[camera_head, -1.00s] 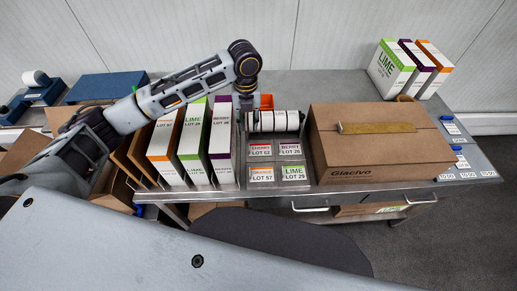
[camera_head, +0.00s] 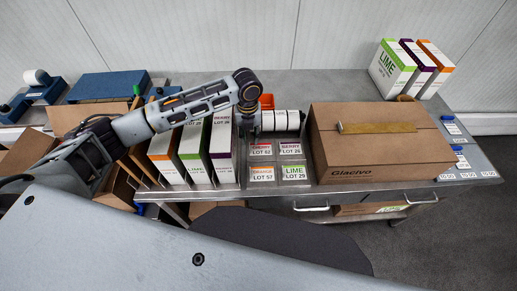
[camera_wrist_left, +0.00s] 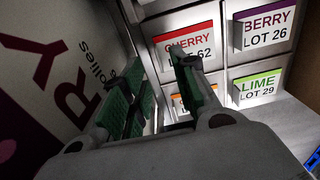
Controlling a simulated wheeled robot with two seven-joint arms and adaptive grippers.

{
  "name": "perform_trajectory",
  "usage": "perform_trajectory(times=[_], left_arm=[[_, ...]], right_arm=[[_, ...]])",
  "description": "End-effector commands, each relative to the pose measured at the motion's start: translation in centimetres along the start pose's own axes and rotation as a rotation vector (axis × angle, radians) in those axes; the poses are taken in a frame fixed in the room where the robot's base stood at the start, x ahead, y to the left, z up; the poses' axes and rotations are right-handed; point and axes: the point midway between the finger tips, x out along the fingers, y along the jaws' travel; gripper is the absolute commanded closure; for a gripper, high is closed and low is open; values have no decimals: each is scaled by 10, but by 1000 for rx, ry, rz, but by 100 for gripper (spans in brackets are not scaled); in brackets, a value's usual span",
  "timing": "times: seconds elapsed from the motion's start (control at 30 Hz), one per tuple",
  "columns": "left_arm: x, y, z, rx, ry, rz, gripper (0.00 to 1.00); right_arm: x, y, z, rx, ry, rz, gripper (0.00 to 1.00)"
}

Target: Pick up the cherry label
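The cherry label (camera_head: 260,150), a white card with a red band, sits at the back left of a small grid of labels on the table. In the left wrist view the cherry label (camera_wrist_left: 193,42) is just beyond my left gripper (camera_wrist_left: 160,75), whose right finger covers part of it. That gripper's green-padded fingers are apart with nothing visible between them. In the head view my left gripper (camera_head: 247,128) points down just behind and left of the label, beside the boxes. My right gripper is not in view.
Berry (camera_head: 290,149), orange (camera_head: 262,173) and lime (camera_head: 294,172) labels adjoin it. White rolls (camera_head: 280,120) lie behind. Upright lolly boxes (camera_head: 222,150) stand close on the left, a large carton (camera_head: 375,155) close on the right.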

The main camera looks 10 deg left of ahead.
Motion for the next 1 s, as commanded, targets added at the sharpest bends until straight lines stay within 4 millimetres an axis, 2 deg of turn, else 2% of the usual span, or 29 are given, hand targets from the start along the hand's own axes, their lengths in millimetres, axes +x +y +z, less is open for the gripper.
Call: perform_trajectory(times=[0.57, 1.0], left_arm=[[10, 0, 1, -1, 0, 1, 71], [52, 2, 4, 0, 0, 1, 71]], right_arm=[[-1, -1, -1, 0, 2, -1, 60], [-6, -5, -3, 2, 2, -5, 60]])
